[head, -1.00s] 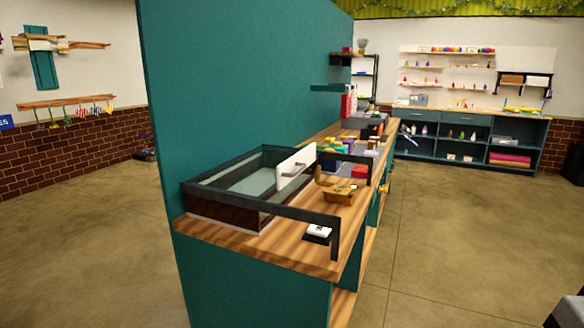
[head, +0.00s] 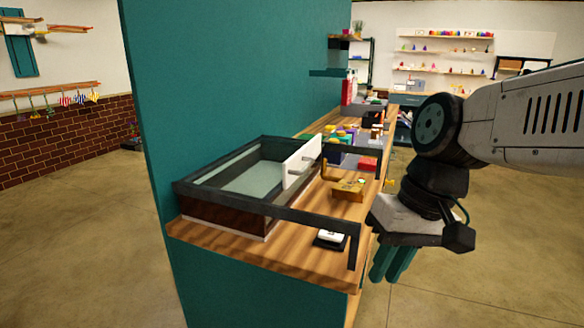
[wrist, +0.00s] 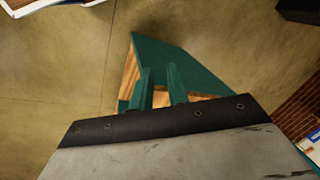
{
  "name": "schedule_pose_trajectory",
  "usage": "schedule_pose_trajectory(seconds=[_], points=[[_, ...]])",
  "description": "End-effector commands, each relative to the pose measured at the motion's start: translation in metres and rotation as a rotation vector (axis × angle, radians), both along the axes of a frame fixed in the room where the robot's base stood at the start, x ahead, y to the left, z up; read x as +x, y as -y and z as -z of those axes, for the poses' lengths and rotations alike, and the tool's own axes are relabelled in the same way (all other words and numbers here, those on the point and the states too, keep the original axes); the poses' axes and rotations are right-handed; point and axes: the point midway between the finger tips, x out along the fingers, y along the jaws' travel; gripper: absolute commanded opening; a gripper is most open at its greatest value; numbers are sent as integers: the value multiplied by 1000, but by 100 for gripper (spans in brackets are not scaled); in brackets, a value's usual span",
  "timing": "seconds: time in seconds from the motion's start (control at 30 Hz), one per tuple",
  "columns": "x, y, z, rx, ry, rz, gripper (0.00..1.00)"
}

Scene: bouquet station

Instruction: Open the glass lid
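A case with a glass lid (head: 250,178) in a dark frame sits at the near left end of the wooden counter, against the teal wall. The glass lies flat over the box, so it looks closed. My gripper (head: 386,280) hangs to the right of the counter's front edge, apart from the case, fingers pointing down. In the wrist view its two teal fingers (wrist: 159,72) are a gap apart, with nothing held. The lid is not recognisable in the wrist view.
A small white-and-black item (head: 330,238) and a gold-brown object (head: 348,188) lie beside the case. Coloured items crowd the counter farther back. Open floor (head: 470,275) lies to the right.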

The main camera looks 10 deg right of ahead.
Motion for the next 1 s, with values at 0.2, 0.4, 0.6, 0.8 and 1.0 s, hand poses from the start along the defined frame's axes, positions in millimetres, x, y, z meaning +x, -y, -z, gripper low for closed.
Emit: schedule_pose_trajectory(seconds=[0.2, 0.4, 0.6, 0.8, 1.0], points=[[104, -29, -15, 376, -19, 83, 17], [217, -23, -20, 698, 62, 212, 17], [319, 15, -9, 936, 197, 371, 17], [373, 51, 5, 1049, 300, 481, 17], [391, 52, 10, 1075, 328, 506, 17]])
